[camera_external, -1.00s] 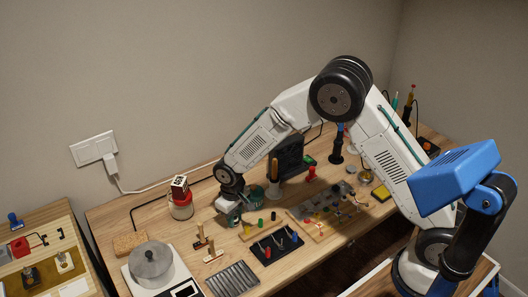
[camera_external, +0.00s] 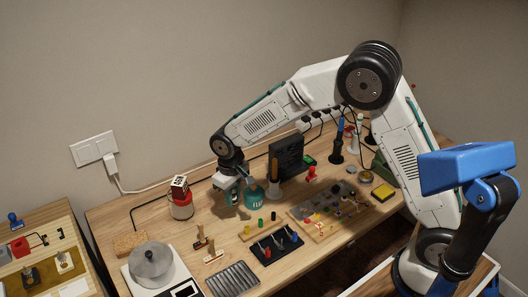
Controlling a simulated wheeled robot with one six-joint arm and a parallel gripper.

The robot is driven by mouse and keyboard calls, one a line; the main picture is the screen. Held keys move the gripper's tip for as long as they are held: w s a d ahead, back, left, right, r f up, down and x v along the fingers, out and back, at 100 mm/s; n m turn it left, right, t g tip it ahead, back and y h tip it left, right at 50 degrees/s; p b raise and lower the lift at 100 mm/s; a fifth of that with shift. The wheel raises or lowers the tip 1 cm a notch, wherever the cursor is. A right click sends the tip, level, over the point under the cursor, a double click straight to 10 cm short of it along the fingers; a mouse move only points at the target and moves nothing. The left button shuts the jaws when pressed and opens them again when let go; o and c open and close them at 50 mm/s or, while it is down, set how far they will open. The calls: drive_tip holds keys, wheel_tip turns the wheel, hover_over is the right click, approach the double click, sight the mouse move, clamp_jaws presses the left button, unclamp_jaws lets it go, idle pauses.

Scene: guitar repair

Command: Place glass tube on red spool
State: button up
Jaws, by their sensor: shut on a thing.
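My gripper (camera_external: 238,184) points down over the left-middle of the workbench, raised a little above the wood and left of the teal can. It is shut on a small dark, glassy-looking piece, which looks like the glass tube (camera_external: 231,198). The fingers hide part of it, and its full outline is too small to tell. A small red piece with a wide base, which looks like the red spool (camera_external: 312,171), stands upright right of the black upright box. My gripper is well to its left and apart from it.
The teal can (camera_external: 253,195) stands just right of my gripper. The black box (camera_external: 286,158) and an orange-handled tool stand between gripper and red piece. A red-and-white jar (camera_external: 181,208) with a cube on top is at left. Pegs and a tool board (camera_external: 277,246) lie in front.

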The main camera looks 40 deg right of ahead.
drive_tip(key=r, duration=0.8)
drive_tip(key=shift+w+d+r, duration=0.15)
drive_tip(key=shift+w+r, duration=0.1)
drive_tip(key=shift+r, duration=0.05)
drive_tip(key=w+d+m, duration=0.6)
drive_tip(key=w+d, duration=0.6)
drive_tip(key=d, duration=0.4)
drive_tip(key=m, duration=1.3)
hover_over(350, 129)
wheel_tip(350, 129, down, 12)
drive_tip(key=shift+w+d+r, duration=0.1)
drive_tip(key=shift+r, duration=0.15)
drive_tip(key=shift+f, duration=1.85)
drive_tip(key=shift+f, duration=0.15)
